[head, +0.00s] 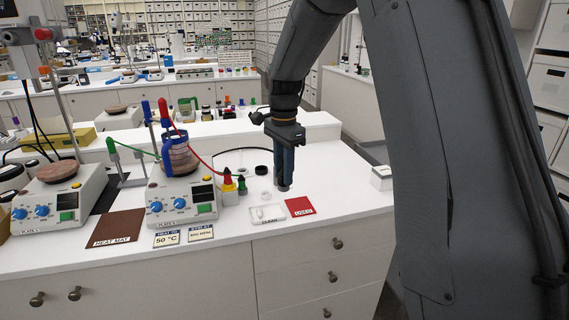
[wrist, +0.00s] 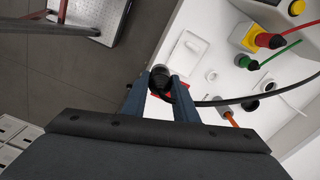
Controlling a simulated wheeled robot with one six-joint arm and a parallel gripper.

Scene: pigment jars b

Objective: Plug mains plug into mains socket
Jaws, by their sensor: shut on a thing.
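My gripper (head: 283,186) points down over the bench in the head view, behind the red tile. In the wrist view my gripper (wrist: 161,88) is shut on a black round plug (wrist: 159,76), which sits between the blue-grey fingers. A black cable (wrist: 220,101) runs from beside the fingers to the right. In the head view the fingers mostly hide the plug. I cannot tell whether it touches the bench. I cannot pick out the mains socket with certainty in either view.
A red tile (head: 299,207) and a white tray (head: 260,214) lie near the front edge. A yellow box with a red top (head: 228,184) and a green-topped piece (head: 242,187) stand to the left. A black ring (head: 263,171) lies behind. A hotplate (head: 182,201) stands further left.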

